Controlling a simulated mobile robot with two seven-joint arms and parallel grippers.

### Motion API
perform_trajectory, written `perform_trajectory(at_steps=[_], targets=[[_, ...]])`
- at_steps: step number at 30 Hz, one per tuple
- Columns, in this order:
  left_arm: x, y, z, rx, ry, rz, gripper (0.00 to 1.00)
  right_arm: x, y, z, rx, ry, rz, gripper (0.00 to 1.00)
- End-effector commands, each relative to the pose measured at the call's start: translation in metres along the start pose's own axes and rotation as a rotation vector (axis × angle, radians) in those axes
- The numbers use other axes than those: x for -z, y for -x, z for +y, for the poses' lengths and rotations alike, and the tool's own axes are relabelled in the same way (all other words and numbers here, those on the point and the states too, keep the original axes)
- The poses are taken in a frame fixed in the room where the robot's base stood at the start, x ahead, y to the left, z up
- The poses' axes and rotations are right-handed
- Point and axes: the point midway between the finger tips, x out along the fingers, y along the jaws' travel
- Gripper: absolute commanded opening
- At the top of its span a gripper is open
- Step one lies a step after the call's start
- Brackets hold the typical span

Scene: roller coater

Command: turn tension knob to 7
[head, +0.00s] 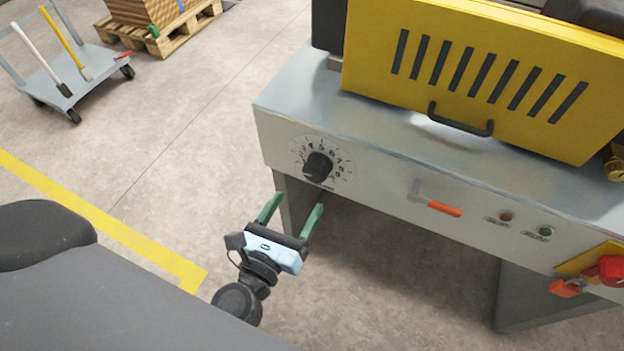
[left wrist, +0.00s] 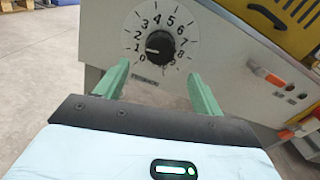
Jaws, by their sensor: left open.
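The black tension knob (head: 318,166) sits on a numbered white dial on the front panel of the grey machine (head: 400,165). In the left wrist view the knob (left wrist: 160,45) is in the upper middle, with its light pointer mark toward the low numbers at the left, near 1. The fingers (left wrist: 158,85) do not touch the knob. My right gripper is not in view.
An orange-handled lever (head: 444,208), two small buttons (head: 525,224) and a red switch (head: 612,270) are on the panel to the right. A yellow slotted guard (head: 480,75) is above. A cart (head: 68,85) and a pallet (head: 165,38) stand far left. The floor between is clear.

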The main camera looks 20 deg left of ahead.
Motion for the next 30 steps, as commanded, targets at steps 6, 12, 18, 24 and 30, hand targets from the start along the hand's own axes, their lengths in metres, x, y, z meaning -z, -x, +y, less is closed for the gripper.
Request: perform_trajectory(at_steps=[6, 12, 18, 24, 30], targets=[[-0.002, -0.018, -0.001, 0.000, -0.004, -0.003, 0.68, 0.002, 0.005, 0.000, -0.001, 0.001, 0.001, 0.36], [-0.002, -0.048, 0.000, 0.001, -0.005, -0.003, 0.68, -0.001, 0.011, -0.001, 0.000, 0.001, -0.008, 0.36], [-0.001, -0.070, 0.000, 0.001, -0.006, -0.002, 0.68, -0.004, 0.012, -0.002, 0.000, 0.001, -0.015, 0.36], [0.000, -0.077, 0.000, 0.001, -0.006, 0.000, 0.68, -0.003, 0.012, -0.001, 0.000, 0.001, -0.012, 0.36], [0.000, -0.078, 0.000, 0.001, -0.006, 0.000, 0.68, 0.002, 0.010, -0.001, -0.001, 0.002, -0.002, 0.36]])
